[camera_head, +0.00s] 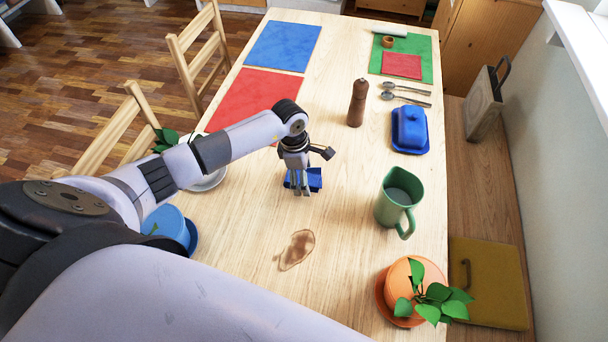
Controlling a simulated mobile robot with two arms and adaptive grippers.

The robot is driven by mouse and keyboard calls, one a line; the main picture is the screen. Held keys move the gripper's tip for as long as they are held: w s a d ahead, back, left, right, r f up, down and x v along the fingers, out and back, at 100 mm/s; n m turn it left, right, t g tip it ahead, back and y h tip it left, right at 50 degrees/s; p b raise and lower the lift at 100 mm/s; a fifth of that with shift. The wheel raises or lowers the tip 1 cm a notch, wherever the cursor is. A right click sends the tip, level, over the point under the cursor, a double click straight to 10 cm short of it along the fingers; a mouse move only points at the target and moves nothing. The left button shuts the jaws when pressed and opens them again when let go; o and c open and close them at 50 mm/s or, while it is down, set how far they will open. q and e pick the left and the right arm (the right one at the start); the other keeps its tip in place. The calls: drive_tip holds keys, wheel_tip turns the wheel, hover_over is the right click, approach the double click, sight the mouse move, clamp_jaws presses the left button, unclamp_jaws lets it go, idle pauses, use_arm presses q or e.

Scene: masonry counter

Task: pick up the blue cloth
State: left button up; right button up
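The blue cloth (315,179) is a small dark-blue folded piece on the light wooden table, left of the green jug. My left gripper (299,188) points down right over it, and its fingers hide part of the cloth. One dark gripper part sticks out to the right above the cloth. I cannot tell whether the fingers are closed on the cloth or only around it. My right gripper is not in view.
The green jug (400,196), pepper mill (357,104) and blue butter dish (409,130) stand to the right. A potted plant (405,283) is at the near right.

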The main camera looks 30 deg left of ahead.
use_arm(q)
drive_tip(key=c, duration=0.8)
drive_tip(key=shift+r, duration=0.2)
wheel_tip(320, 180, up, 20)
drive_tip(key=b, duration=0.3)
drive_tip(key=shift+f+b, duration=0.15)
drive_tip(key=shift+b, duration=0.25)
drive_tip(key=shift+o, duration=0.4)
